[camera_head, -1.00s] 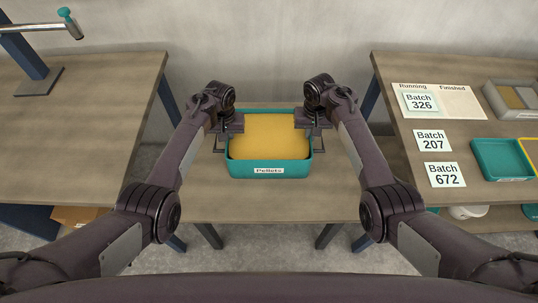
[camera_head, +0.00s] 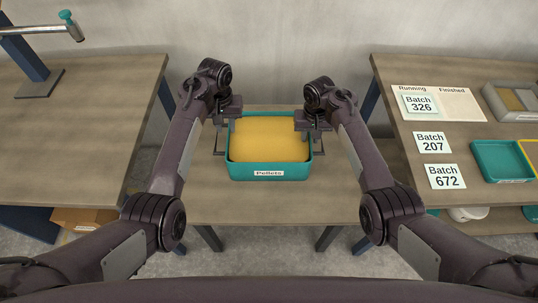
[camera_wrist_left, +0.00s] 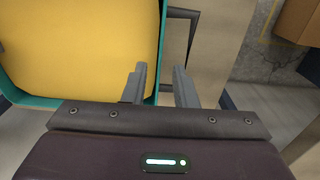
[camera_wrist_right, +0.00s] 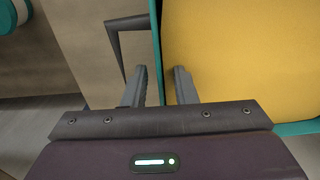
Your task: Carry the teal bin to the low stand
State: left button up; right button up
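The teal bin (camera_head: 268,174) is filled with yellow pellets and labelled "Pellets". It sits upright on the middle wooden table (camera_head: 270,206). My left gripper (camera_head: 227,126) is at the bin's left side and my right gripper (camera_head: 305,130) at its right side. In the left wrist view, the fingers (camera_wrist_left: 159,75) are apart, with the bin's rim line running between them and a dark handle (camera_wrist_left: 191,35) just outside. The right wrist view shows similarly parted fingers (camera_wrist_right: 160,77) and another dark handle (camera_wrist_right: 118,48). Contact is unclear. I cannot tell which surface is the low stand.
A left table (camera_head: 75,120) holds a post with a teal-capped arm (camera_head: 72,25). A right table (camera_head: 400,130) holds batch cards, a teal tray (camera_head: 495,160) and a grey divided box (camera_head: 510,102). A cardboard box (camera_head: 82,217) is below the left table. A wall stands behind.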

pick_arm(q)
notch_tip(320, 180, up, 4)
jog(key=shift+f, duration=0.2)
jog(key=shift+r, duration=0.15)
pick_arm(e)
jog(key=shift+r, duration=0.1)
notch_tip(320, 180, up, 12)
dwell(0.6)
